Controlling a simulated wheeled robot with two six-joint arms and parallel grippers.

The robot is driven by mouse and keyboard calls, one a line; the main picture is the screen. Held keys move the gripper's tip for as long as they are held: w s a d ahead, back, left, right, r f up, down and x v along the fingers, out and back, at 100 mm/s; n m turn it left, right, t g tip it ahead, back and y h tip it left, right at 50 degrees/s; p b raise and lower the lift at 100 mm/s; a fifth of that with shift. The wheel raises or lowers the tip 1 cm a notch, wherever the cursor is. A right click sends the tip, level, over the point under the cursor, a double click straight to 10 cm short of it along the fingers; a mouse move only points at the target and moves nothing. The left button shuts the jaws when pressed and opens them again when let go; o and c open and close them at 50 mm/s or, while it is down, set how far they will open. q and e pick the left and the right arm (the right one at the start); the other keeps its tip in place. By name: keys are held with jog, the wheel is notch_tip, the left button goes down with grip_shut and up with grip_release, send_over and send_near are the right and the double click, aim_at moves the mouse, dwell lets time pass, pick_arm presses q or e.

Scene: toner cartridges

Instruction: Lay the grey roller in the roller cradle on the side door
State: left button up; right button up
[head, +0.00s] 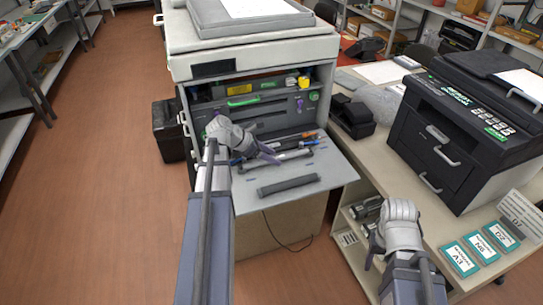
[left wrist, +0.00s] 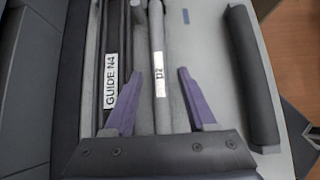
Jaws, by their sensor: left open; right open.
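The light grey roller, labelled D2 (left wrist: 159,65), lies between the spread purple fingers of my left gripper (left wrist: 158,95). The fingers are open and do not grip it. In the head view the roller (head: 293,156) lies on the lowered side door (head: 329,173) of the printer, near its inner edge, with my left gripper (head: 262,154) at its left part. A dark grey long piece, seemingly the roller cradle (head: 288,185), lies nearer the door's outer edge; it also shows in the left wrist view (left wrist: 252,75). My right gripper (head: 376,248) is open and apart from all this.
A black rod labelled GUIDE N4 (left wrist: 111,75) lies beside the roller. The open printer (head: 250,65) stands behind the door. The door between roller and dark piece is mostly clear.

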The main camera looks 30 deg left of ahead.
pick_arm(q)
jog(key=shift+r, duration=0.35)
jog(key=p+v, duration=0.9)
jog(key=v, duration=0.3)
jog(key=shift+r+p, duration=0.25)
jog(key=shift+p, duration=0.05)
jog(key=shift+d, duration=0.1)
jog(key=d+f+m+g, duration=0.35)
jog(key=d+m, duration=0.45)
jog(key=d, duration=0.5)
jog(key=s+d+f+m+g+y, duration=0.1)
jog(key=s+d+m+y, duration=0.2)
jog(key=d+m, duration=0.8)
jog(key=s+d+f+m+g+y, duration=0.1)
jog(key=s+d+m+g+y, duration=0.1)
jog(key=s+d+m+y, duration=0.2)
jog(key=s+d+m, duration=0.3)
jog(key=d+m, duration=0.4)
jog(key=m, duration=0.1)
jog(key=shift+d+f+m, duration=0.3)
jog(key=shift+d+f, duration=0.1)
